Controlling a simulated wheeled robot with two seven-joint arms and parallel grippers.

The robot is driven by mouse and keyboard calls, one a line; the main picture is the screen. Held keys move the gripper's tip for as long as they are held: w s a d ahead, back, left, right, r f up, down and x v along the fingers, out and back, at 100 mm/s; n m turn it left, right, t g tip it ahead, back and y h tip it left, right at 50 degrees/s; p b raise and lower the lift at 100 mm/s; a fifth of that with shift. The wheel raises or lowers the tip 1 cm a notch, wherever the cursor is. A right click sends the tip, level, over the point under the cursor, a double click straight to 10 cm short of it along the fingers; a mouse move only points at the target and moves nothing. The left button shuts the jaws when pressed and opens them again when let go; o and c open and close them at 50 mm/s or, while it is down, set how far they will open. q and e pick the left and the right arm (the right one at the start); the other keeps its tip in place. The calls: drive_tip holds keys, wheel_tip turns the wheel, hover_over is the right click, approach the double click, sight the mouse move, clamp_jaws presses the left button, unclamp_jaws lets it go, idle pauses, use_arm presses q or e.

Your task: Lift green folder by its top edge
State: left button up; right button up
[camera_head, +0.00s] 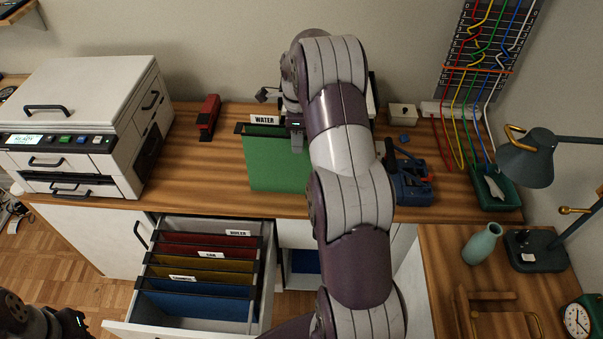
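The green folder (272,168) is over the desk in the middle of the head view, with a dark bar along its top edge and a white label (265,119) reading WATER. My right arm covers its right part. My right gripper (297,143) is at the folder's top edge, with one finger visible in front of the green face. Any finger behind the folder is hidden, so the grip cannot be judged. My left gripper (68,322) is dark, low in the bottom left corner, away from the folder; its fingers are not clear.
An open drawer (133,328) below the desk holds red, yellow and blue folders (195,306). A printer (75,110) and red stapler (208,113) stand left. A blue tool (412,188), green tray (497,205), lamp (528,160) and vase (481,245) are right.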

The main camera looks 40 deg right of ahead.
sight(302, 160)
drive_tip(key=f, duration=0.2)
drive_tip(key=f+p, duration=0.1)
drive_tip(key=d+f, duration=0.1)
drive_tip(key=f, duration=0.1)
drive_tip(key=shift+w+f, duration=0.2)
drive_tip(key=shift+f, duration=0.15)
drive_tip(key=shift+a, duration=0.25)
drive_tip(key=shift+c, duration=0.3)
clamp_jaws()
idle(0.4)
